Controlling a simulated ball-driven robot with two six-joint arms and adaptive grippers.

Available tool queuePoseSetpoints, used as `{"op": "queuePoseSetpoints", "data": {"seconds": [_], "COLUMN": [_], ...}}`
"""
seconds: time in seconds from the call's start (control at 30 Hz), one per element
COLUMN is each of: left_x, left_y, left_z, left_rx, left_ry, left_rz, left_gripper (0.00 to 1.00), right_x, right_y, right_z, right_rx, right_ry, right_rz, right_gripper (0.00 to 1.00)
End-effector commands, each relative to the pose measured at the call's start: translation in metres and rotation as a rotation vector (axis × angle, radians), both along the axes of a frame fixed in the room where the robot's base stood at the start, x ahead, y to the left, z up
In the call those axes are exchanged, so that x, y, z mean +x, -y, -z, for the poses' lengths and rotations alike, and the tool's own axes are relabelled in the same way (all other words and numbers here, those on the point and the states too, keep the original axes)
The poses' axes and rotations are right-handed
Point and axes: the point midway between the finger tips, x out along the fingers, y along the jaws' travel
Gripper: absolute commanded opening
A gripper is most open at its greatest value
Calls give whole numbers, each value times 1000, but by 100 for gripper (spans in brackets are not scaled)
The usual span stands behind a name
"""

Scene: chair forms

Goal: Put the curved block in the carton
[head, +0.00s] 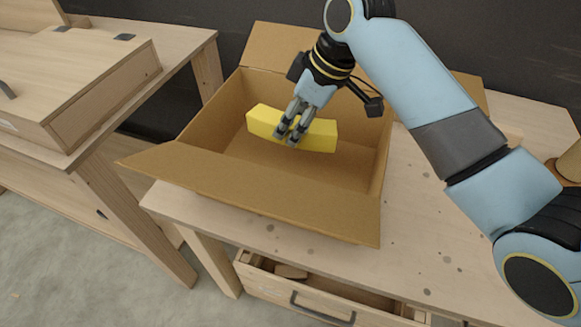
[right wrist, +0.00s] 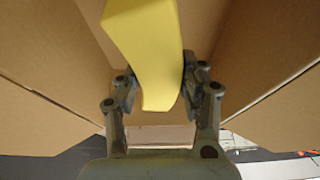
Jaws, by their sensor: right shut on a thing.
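The curved block (head: 319,136) is yellow and slightly bent. My right gripper (head: 287,137) is shut on it near its middle, and holds it inside the open mouth of the carton (head: 210,172). In the right wrist view, the block (right wrist: 147,45) lies between the gripper's two fingers (right wrist: 155,95), with cardboard walls around. I cannot tell whether the block touches the carton floor. The carton is brown cardboard with its flaps open. My left gripper is not in view.
The carton stands on a wooden workbench (head: 440,240) with a partly open drawer (head: 320,300) below its front edge. A second wooden bench (head: 180,45) with a wooden box (head: 85,85) stands at the left. A round wooden object (head: 570,165) shows at the right edge.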

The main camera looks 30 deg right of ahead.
Motion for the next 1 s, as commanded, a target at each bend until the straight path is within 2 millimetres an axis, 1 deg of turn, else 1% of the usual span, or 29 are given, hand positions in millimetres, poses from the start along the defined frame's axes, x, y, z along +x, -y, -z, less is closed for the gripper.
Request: {"op": "queuePoseSetpoints", "data": {"seconds": [0.03,0.2,0.37,0.5,0.57,0.67,0.97,1.0], "left_x": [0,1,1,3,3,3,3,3], "left_y": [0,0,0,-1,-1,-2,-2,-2], "left_z": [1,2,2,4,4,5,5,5], "left_rx": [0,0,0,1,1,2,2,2], "left_ry": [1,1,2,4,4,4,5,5], "left_rz": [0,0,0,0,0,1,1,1], "left_gripper": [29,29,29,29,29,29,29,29], "right_x": [-1,-1,-1,-1,-1,-1,-1,-1], "right_y": [0,0,0,0,0,0,0,0], "right_z": [10,43,60,81,89,94,96,96], "right_rx": [1,0,0,-1,-1,-1,-1,-1], "right_ry": [-5,-4,-2,-4,-3,-1,-1,-1], "right_rz": [1,0,1,0,1,0,0,0], "right_gripper": [4,4,4,4,4,4,4,43]}}
